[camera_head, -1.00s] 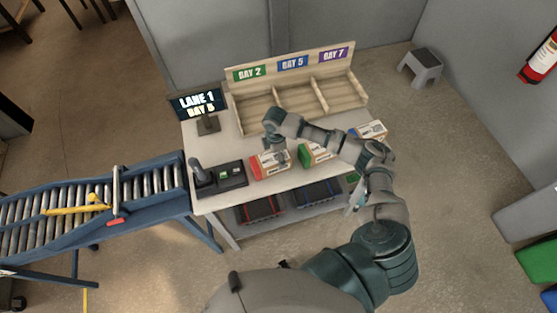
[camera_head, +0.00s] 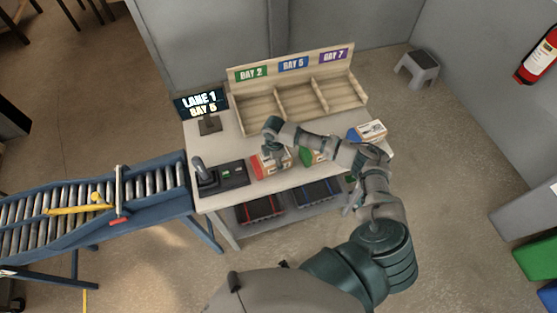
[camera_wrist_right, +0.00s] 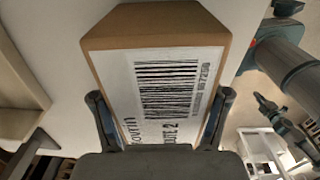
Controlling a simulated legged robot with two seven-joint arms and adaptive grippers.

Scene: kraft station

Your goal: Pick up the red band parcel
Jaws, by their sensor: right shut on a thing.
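The red band parcel (camera_head: 257,168) is a small carton with a red end, on the front part of the table in the head view. My right gripper (camera_head: 273,155) reaches down over it from above and hides part of it. In the right wrist view the brown carton (camera_wrist_right: 90,56) has a white barcode label with "2" printed on it. The fingers of my right gripper (camera_wrist_right: 160,120) are shut on its two sides. The parcel appears to rest on the table; any small gap below is hidden. My left gripper is not clearly visible.
A green-ended parcel (camera_head: 306,156) and a blue-ended parcel (camera_head: 371,131) stand to the right. The bay rack (camera_head: 250,117) is behind, its bays empty. A dark scanner station (camera_head: 220,178) is close on the left, with the screen (camera_head: 201,103) behind it. A roller conveyor (camera_head: 150,196) adjoins the table's left.

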